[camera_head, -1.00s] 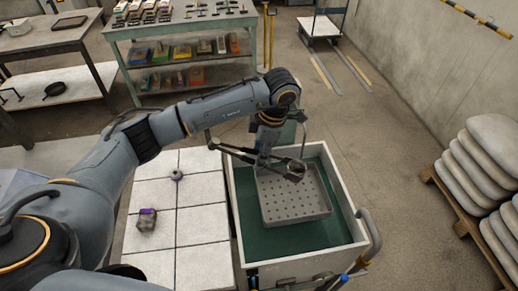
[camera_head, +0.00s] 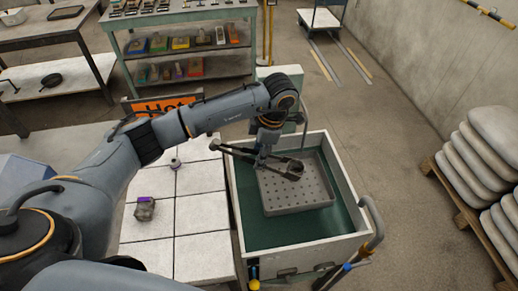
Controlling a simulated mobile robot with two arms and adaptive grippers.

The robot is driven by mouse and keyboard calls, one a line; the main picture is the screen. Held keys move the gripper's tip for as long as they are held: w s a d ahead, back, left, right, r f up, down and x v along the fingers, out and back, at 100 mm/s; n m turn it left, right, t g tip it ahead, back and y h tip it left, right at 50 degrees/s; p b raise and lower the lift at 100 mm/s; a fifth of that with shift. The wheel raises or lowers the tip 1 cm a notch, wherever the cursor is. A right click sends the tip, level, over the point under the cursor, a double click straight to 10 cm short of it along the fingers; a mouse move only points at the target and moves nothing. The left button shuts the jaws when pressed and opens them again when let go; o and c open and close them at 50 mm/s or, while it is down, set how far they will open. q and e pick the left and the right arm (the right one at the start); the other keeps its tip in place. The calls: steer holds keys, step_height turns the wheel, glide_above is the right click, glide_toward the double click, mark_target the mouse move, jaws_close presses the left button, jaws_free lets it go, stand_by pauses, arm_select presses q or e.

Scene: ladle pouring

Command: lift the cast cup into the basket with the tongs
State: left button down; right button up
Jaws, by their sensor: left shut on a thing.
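My left gripper (camera_head: 267,153) is shut on the dark tongs (camera_head: 240,152). The tongs' arms run from the left of the gripper to the right, and their tips are at the cast cup. The cast cup (camera_head: 297,167) is small, dark and round, at the tongs' tips over the back right part of the basket. I cannot tell whether it touches the basket floor. The basket (camera_head: 295,200) is a grey perforated tray with a thin upright handle, inside a green-lined open tank. My gripper hides part of its back left edge. My right gripper is not in view.
The tank (camera_head: 357,215) has pale walls around the basket. A white tiled table (camera_head: 200,257) to its left holds a grey block with a purple top (camera_head: 145,209) and a small grey ring-like piece (camera_head: 175,163). An orange "Hot" sign (camera_head: 165,105) stands behind. Stacked sacks (camera_head: 480,160) are at right.

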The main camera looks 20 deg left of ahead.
arm_select(q)
steer(key=x, duration=0.1)
steer(key=b+x, duration=0.1)
steer(key=x, duration=0.1)
steer(key=shift+w+d+f, duration=0.1)
steer(key=shift+d+f, duration=0.05)
steer(key=shift+d, duration=0.15)
steer(key=c, duration=0.9)
jaws_free()
steer(key=shift+c, duration=0.2)
steer(key=a+p+v, duration=0.2)
steer(key=p+v, duration=0.3)
steer(key=v, duration=0.5)
steer(key=shift+s, duration=0.35)
